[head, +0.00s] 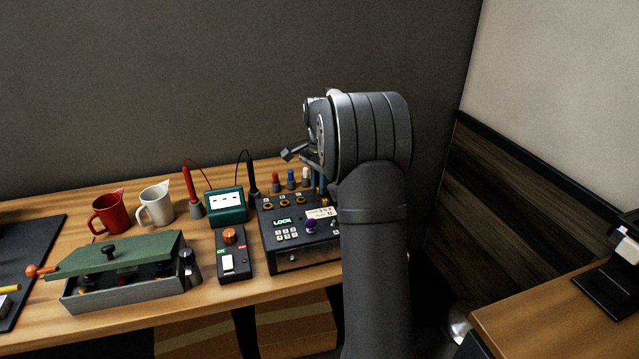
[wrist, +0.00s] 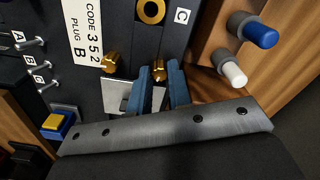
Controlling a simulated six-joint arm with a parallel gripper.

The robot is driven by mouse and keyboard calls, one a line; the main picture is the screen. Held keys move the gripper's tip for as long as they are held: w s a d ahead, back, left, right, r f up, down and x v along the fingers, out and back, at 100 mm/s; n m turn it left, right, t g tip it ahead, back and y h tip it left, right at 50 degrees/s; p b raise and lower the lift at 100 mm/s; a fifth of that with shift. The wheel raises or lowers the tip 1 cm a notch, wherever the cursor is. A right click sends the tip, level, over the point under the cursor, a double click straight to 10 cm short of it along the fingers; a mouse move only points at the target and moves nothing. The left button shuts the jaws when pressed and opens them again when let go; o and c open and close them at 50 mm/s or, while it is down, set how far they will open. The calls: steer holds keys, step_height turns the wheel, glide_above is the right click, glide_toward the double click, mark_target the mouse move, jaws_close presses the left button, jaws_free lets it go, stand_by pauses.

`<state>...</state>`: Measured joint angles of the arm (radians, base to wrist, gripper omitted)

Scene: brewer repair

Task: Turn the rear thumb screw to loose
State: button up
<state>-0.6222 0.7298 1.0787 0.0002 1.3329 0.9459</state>
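Two gold thumb screws stand by a silver plate (wrist: 115,96) on the dark machine, in the wrist view. The front thumb screw (wrist: 111,61) is at the left. The rear thumb screw (wrist: 158,71) is nearer the back edge. My gripper (wrist: 160,78) has its two blue fingers on either side of the rear screw, close against it, and appears shut on it. Part of the screw is hidden between the fingers.
The machine (head: 290,228) bears a keypad, a lit display and a purple knob (head: 311,226). A white label (wrist: 92,32) reads CODE 352 PLUG B. A blue post (wrist: 253,29) and a white post (wrist: 232,74) stand close behind. A green meter (head: 226,206) is left of the machine.

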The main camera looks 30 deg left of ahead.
steer(key=o, duration=0.4)
steer(key=shift+c, duration=0.2)
